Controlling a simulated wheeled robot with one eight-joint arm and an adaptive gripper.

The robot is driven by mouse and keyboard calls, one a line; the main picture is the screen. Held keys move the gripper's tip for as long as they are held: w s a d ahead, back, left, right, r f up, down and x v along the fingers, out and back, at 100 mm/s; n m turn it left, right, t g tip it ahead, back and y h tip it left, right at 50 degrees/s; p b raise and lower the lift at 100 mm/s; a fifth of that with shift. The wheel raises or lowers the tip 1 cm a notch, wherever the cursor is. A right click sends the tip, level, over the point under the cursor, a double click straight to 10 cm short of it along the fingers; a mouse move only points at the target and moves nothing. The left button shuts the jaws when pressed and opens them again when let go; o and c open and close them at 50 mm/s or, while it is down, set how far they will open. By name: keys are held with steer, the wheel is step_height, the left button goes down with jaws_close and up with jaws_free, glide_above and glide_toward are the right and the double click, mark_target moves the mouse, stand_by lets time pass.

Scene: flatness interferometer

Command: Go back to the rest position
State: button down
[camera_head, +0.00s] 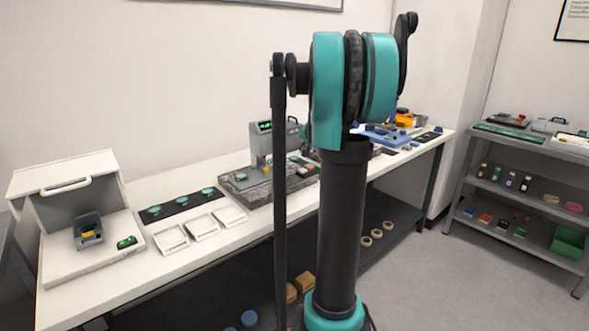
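My arm stands in the middle of the head view, with a thick black upright link and large teal joints at its top. A thin dark bar runs down on its left side. The arm hides part of the bench behind it. My gripper cannot be made out in this view, so its fingers and anything between them are not shown.
A long white bench (105,270) runs along the wall. It carries an open grey-white hood (65,180), shallow white trays (201,226), a dark strip with green discs (181,207) and a grey instrument (262,150). A grey shelf (515,198) stands right; floor before it is clear.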

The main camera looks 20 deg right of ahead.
steer(key=s+a+f+n, duration=0.1)
steer(key=s+a+f, duration=0.2)
steer(key=s+a, duration=0.1)
steer(key=s+a+f+n+g, duration=0.1)
steer(key=s+a+f+n, duration=0.1)
steer(key=s+a, duration=0.3)
steer(key=s+a+f+n+g+y, duration=0.1)
steer(key=s+a+f, duration=0.2)
steer(key=s, duration=0.3)
steer(key=shift+s+a+f+n, duration=0.1)
steer(key=shift+a+f+n, duration=0.25)
steer(key=shift+a, duration=0.55)
steer(key=s+a+f+n+g, duration=0.1)
steer(key=s+a+f, duration=0.1)
steer(key=s+f, duration=0.2)
steer(key=s+a+f+n+g, duration=0.1)
steer(key=s+f, duration=0.3)
steer(key=s, duration=0.6)
steer(key=s+a+f+n+g, duration=0.1)
steer(key=s+a+f+n, duration=0.2)
steer(key=s, duration=0.5)
steer(key=shift+a+f, duration=0.55)
steer(key=shift+f, duration=0.05)
